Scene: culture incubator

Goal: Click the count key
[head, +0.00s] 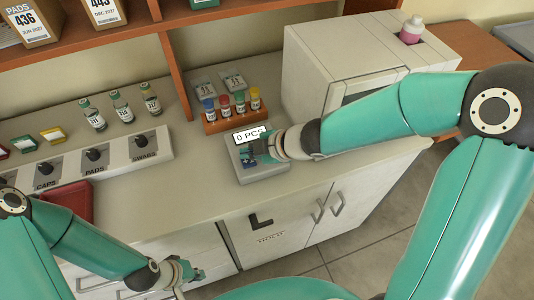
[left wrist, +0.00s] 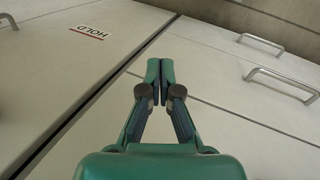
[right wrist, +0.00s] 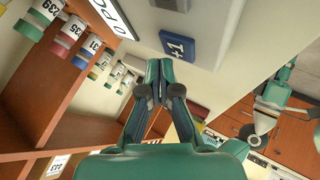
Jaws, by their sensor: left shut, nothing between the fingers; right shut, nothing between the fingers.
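The counter is a grey box (head: 262,172) on the bench with a white display (head: 251,134) reading "0 PCS"; part of the display (right wrist: 114,16) shows in the right wrist view. A blue key marked "+1" (right wrist: 179,46) sits on the box's face. My right gripper (right wrist: 160,70) is shut and empty, its tips close to the key and apart from it in the picture. In the head view the right gripper (head: 258,148) covers much of the box's face. My left gripper (head: 192,272) is shut and empty, low before the cabinet fronts; it also shows in the left wrist view (left wrist: 160,68).
A wooden rack of coloured vials (head: 232,112) stands just behind the counter. A white incubator (head: 345,60) stands to the right. A dispenser panel (head: 95,160) with black knobs and several vials (head: 121,106) are to the left. The bench front is clear.

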